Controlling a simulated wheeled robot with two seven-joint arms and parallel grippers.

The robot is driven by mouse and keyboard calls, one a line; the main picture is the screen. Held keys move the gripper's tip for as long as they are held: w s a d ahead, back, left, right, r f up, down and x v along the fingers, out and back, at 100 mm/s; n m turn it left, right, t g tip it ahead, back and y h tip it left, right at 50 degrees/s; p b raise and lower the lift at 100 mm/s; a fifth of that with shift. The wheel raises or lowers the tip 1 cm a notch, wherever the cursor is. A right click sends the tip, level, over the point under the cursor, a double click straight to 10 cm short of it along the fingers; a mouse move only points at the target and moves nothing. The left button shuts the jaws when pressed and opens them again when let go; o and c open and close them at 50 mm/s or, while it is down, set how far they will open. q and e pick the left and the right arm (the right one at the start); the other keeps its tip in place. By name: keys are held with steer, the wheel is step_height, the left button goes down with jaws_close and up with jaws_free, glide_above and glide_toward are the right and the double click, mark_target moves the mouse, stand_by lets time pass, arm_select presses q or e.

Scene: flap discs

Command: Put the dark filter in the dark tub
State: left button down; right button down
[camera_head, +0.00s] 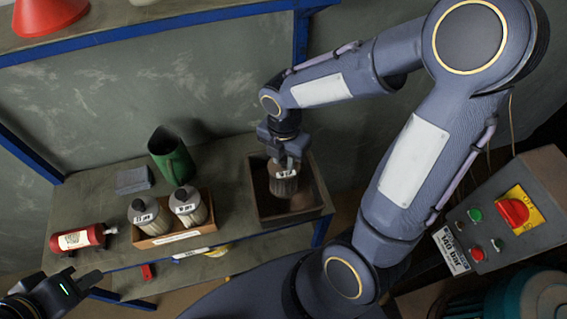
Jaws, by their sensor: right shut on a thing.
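The dark filter (284,183), a brownish cylinder with a white label near its top, is upright within the opening of the dark tub (259,199). The tub is a square, dark, open box at the right end of the bench. My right gripper (284,160) is above the filter and shut on its top. I cannot tell whether the filter's base touches the tub floor. My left gripper (88,282) is at the lower left, away from the tub; its finger opening is unclear.
Two pale filters (146,217) (188,206) stand in a cardboard box (178,239) left of the tub. A green jug (172,158), a grey block (133,180) and a red bottle (82,238) are on the bench (100,200). A control box with a red switch (513,212) stands at right.

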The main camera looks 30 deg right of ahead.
steer(key=shift+w+f, duration=0.2)
steer(key=shift+f, duration=1.55)
steer(key=shift+f+b, duration=0.2)
steer(key=shift+b, duration=0.15)
steer(key=c, duration=1.1)
jaws_free()
steer(key=shift+c, duration=0.2)
